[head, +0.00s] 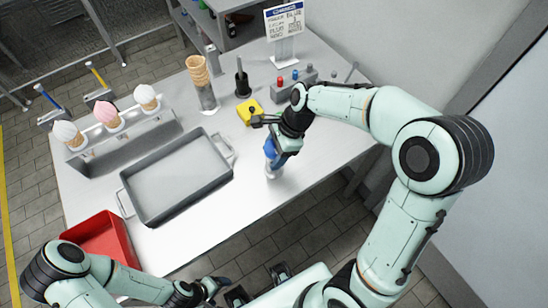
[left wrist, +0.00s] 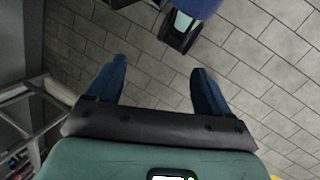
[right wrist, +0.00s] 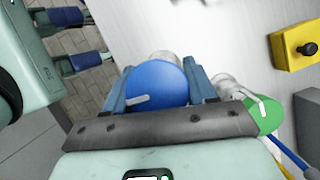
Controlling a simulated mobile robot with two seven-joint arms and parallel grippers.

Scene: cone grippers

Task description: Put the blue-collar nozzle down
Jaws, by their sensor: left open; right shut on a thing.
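The blue-collar nozzle (head: 270,149) is in my right gripper (head: 277,140), near the front right of the white table. In the right wrist view its round blue top (right wrist: 157,83) sits between the two blue fingers, which are shut on it. Its clear lower end points down to the table; I cannot tell whether it touches. A green-topped piece (right wrist: 264,117) with a clear part shows beside the right finger in the right wrist view. My left gripper (head: 218,287) is open and empty in front of the table; its fingers show over the tiled floor in the left wrist view (left wrist: 157,88).
A grey tray (head: 132,190) and a red tray (head: 118,238) lie left of the nozzle. A yellow button box (head: 245,117), a cone stack (head: 199,76), a cone rack (head: 160,130) and a sign (head: 284,20) stand farther back.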

